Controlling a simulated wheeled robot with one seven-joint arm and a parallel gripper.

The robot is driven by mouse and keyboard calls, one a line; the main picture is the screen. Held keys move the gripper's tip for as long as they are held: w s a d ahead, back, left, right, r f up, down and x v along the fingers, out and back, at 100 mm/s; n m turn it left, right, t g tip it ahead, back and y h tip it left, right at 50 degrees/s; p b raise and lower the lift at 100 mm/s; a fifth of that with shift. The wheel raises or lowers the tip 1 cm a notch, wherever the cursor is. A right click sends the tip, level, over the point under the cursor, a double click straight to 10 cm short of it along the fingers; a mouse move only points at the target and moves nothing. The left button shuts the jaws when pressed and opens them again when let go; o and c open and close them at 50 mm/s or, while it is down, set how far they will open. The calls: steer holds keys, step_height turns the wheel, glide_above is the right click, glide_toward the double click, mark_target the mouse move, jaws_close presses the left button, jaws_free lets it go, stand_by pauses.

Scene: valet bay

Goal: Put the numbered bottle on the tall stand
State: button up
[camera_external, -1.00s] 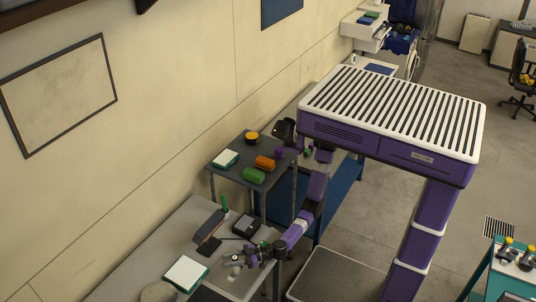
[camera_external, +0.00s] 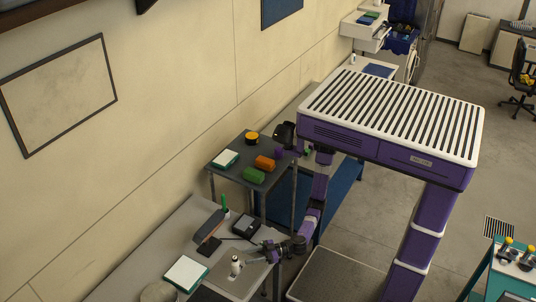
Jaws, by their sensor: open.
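On the low table are a white pad (camera_external: 186,273), a dark sloped holder (camera_external: 210,226), a green upright thing (camera_external: 225,205) and a black box (camera_external: 246,226). The stand's front left corner has some bare room. A wall runs along the left.

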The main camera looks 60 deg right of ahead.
steer(key=shift+o, duration=0.6)
steer(key=shift+v, duration=0.9)
steer(key=o, duration=0.3)
steer(key=shift+s+d, duration=0.15)
steer(key=shift+s, duration=0.05)
steer(key=w+a, duration=0.1)
steer(key=w+a+f+g+h+b, duration=0.1)
steer(key=w+a+g+h, duration=0.1)
steer(key=shift+w+a+f+b, duration=0.2)
steer(key=shift+a+f+b, duration=0.1)
steer(key=shift+b, duration=0.1)
steer(key=shift+f, duration=0.35)
steer(key=p, duration=0.2)
glide_above(232, 272)
steer(key=shift+w+d+f, duration=0.15)
steer(key=shift+d+f, duration=0.15)
steer(key=shift+f, duration=0.5)
steer(key=shift+w+a+f, duration=0.2)
steer(key=shift+w+a, duration=0.1)
steer(key=shift+w, duration=0.05)
